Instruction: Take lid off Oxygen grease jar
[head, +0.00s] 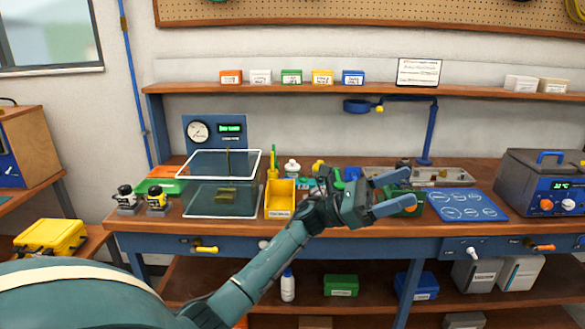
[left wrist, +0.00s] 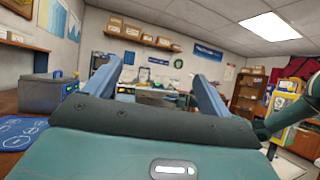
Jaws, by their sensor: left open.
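My left gripper (head: 393,192) is open and empty, with its two blue fingers apart and pointing right above the front part of the bench. It also shows in the left wrist view (left wrist: 155,85), its fingers pointing away into the room with nothing between them. I cannot make out the Oxygen grease jar or its lid for sure. Small items, among them a white bottle (head: 292,168) and a yellow-topped item (head: 318,166), stand behind my left arm, which hides part of that area. My right gripper is not in view.
A blue lamp (head: 430,130) rises at the back.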

